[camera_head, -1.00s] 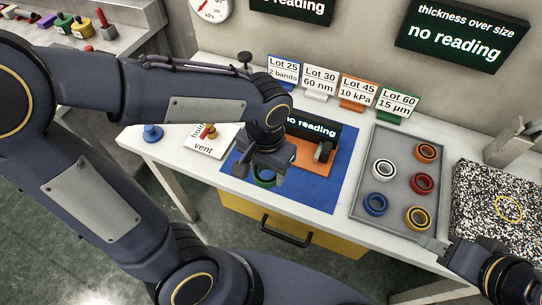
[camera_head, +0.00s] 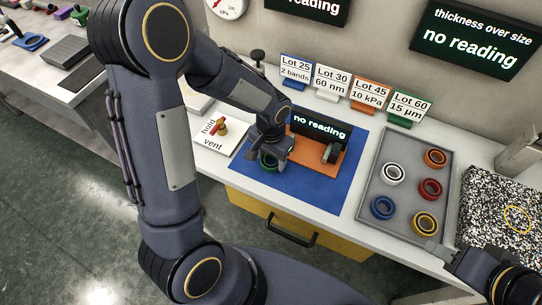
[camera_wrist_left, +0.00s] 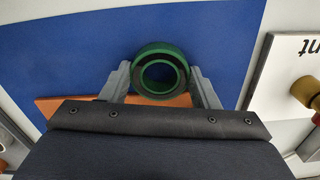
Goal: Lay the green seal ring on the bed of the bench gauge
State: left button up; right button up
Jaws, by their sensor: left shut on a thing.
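The green seal ring (camera_head: 268,162) is held between the fingers of my left gripper (camera_head: 268,156), over the blue mat (camera_head: 310,190). In the left wrist view the ring (camera_wrist_left: 160,49) sits between the two grey fingers (camera_wrist_left: 161,82), its round face to the camera. The ring is left of the bed in the head view. In the wrist view an orange strip (camera_wrist_left: 62,103) shows partly behind the gripper. My right gripper (camera_head: 430,250) is at lower right, its opening unclear.
A grey tray (camera_head: 404,185) right of the mat holds several coloured rings. A hold/vent plate with a lever (camera_head: 219,130) stands left of the mat. Lot cards (camera_head: 330,82) line the back. A speckled pad (camera_head: 505,205) lies at far right.

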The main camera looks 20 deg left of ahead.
pick_arm(q)
jog(key=shift+f, duration=0.1)
jog(key=o, duration=1)
